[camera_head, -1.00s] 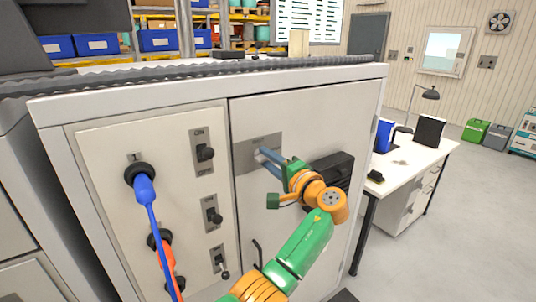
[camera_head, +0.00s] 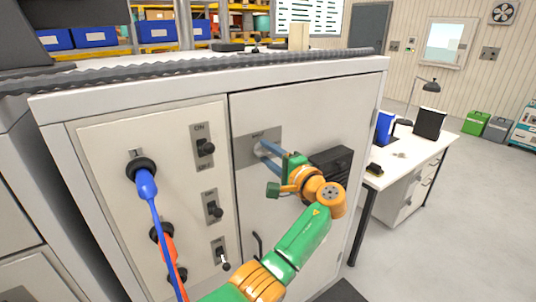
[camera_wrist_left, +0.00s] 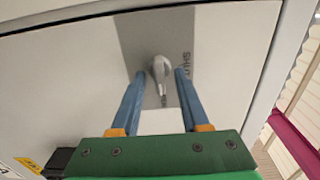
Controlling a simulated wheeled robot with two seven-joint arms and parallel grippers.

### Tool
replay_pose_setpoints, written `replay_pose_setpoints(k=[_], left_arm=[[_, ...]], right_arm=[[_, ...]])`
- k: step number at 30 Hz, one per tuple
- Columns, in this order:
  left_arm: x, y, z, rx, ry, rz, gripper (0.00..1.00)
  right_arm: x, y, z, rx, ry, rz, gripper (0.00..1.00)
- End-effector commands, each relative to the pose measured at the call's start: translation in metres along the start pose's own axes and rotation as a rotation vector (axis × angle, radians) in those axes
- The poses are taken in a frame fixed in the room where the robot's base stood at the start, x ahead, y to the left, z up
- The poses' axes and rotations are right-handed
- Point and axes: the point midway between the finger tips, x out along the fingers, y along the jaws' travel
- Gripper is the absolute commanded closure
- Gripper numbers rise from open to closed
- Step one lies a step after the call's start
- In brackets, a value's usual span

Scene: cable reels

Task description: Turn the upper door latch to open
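The upper door latch (camera_wrist_left: 161,72) is a small grey metal handle on a grey plate (camera_wrist_left: 135,40) marked "SHUT". It is on the cabinet door (camera_head: 300,115). My left gripper (camera_wrist_left: 160,75) is open, with its blue fingers on either side of the latch. A gap shows between each finger and the latch in the left wrist view. In the head view, my left gripper (camera_head: 260,148) reaches up to the plate (camera_head: 250,152) and its fingers hide the latch. My right gripper is not in view.
A lower black handle (camera_head: 258,246) is on the same door. Left of the door is a panel with several switches (camera_head: 205,147) and plugged blue (camera_head: 147,185) and orange (camera_head: 167,255) cables. A white desk (camera_head: 420,155) stands to the right.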

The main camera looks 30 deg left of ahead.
Motion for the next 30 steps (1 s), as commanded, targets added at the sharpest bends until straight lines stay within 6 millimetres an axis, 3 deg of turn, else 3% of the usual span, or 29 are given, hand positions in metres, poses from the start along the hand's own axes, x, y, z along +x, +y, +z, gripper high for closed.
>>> replay_pose_setpoints(k=[8, 15, 19, 30], left_arm=[[-0.003, 0.001, 0.000, -0.002, 0.000, 0.000, 0.55], [-0.050, 0.007, -0.001, -0.005, 0.004, 0.001, 0.55], [-0.068, 0.004, -0.001, -0.001, 0.001, 0.001, 0.55], [-0.071, 0.000, -0.001, 0.000, 0.000, 0.000, 0.55]], right_arm=[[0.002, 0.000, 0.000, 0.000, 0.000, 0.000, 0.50], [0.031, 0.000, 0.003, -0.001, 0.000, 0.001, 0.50], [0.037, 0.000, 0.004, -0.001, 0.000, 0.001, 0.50], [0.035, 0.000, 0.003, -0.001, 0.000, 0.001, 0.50]])
